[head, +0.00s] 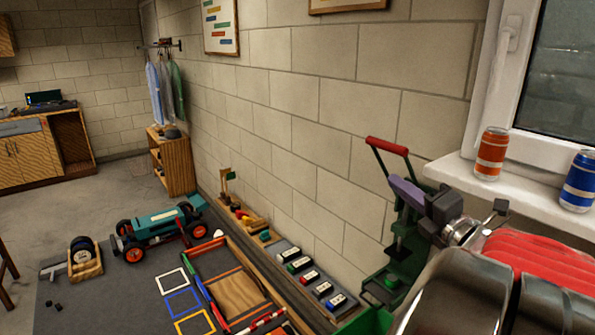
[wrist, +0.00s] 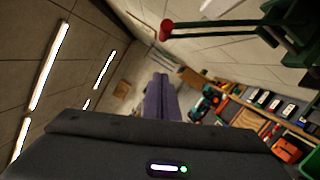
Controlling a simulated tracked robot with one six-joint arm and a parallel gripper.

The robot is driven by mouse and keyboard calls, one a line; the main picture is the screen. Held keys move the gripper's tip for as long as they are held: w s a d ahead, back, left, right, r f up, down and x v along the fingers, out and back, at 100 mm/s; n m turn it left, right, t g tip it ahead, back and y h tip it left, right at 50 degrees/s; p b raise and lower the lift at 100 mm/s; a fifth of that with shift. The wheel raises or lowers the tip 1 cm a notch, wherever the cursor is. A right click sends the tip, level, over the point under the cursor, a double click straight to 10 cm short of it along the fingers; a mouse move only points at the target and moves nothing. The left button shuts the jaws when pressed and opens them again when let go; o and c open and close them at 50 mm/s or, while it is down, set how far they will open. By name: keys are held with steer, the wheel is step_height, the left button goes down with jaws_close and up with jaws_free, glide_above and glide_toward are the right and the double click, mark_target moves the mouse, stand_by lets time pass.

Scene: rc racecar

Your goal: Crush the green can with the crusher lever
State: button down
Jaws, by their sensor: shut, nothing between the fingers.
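The green crusher (head: 403,268) stands against the wall in the head view, partly behind my arm. Its lever ends in a red handle (head: 387,145) and is raised. My gripper (head: 396,184) has purple fingers that are shut and empty. In the head view they appear below the red handle, in front of the crusher. In the wrist view the fingers (wrist: 161,96) are together, and the red handle (wrist: 166,30) is above them, apart. A small bright green piece (head: 390,282) is low on the crusher; I cannot tell if it is the green can.
An orange can (head: 490,153) and a blue can (head: 579,181) stand on the white windowsill (head: 455,171) at right. A teal toy car (head: 157,232), a wooden tray (head: 237,290) and coloured frames lie at lower left. The wall is close behind the crusher.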

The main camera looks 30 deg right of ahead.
steer(key=w+d+r, duration=0.2)
steer(key=w+d, duration=0.2)
steer(key=w, duration=0.5)
steer(key=shift+w+d+r, duration=0.25)
steer(key=shift+d+r, duration=0.05)
steer(key=shift+d, duration=0.1)
stand_by(0.4)
